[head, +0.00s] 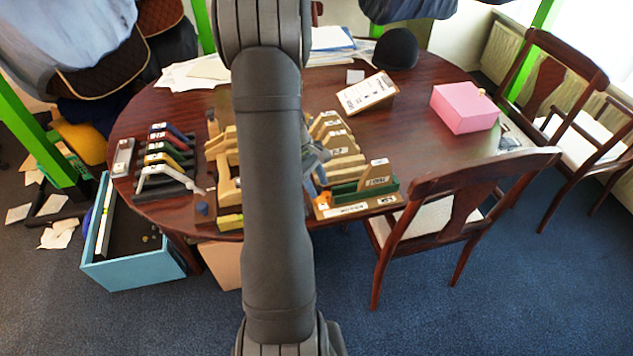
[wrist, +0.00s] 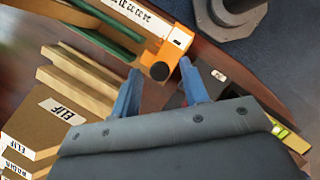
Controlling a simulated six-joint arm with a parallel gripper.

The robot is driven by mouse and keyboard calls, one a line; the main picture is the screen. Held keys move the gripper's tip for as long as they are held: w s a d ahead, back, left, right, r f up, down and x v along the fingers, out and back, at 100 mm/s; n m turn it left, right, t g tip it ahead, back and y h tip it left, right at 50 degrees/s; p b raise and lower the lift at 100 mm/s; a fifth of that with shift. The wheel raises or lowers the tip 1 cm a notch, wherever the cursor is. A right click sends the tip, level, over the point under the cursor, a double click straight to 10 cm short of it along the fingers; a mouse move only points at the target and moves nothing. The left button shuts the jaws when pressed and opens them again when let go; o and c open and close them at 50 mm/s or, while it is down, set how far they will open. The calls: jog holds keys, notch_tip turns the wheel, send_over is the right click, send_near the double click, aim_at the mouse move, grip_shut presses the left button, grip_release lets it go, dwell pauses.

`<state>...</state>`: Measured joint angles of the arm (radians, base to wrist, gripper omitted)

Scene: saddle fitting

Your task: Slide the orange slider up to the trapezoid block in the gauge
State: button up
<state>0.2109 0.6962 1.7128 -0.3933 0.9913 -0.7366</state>
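The gauge (head: 358,207) is a wooden base with a white label and a green channel at the table's front edge. A cream block (head: 379,173) with a sloped side, apparently the trapezoid block, stands in the channel. The orange slider (head: 322,203) is at the gauge's left end. In the wrist view the slider (wrist: 170,45) shows its black knob (wrist: 160,71) beside the green channel (wrist: 105,28). My gripper (wrist: 160,84) is open, its blue fingers apart on either side of the knob's line. I cannot tell whether they touch it. My arm hides most of the gripper in the head view.
Several cream wooden pieces (head: 335,140) stand behind the gauge, close to my gripper. A rack of coloured clamp-like tools (head: 165,160) is at left. A pink box (head: 464,107) is at right. A chair (head: 470,190) presses against the front right edge.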

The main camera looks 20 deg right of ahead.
grip_shut()
jog(key=d, duration=0.9)
jog(key=shift+d, duration=0.1)
jog(key=shift+o, duration=0.6)
grip_release()
jog(key=shift+r, duration=0.1)
jog(key=v, duration=1.7)
jog(key=shift+r, duration=0.15)
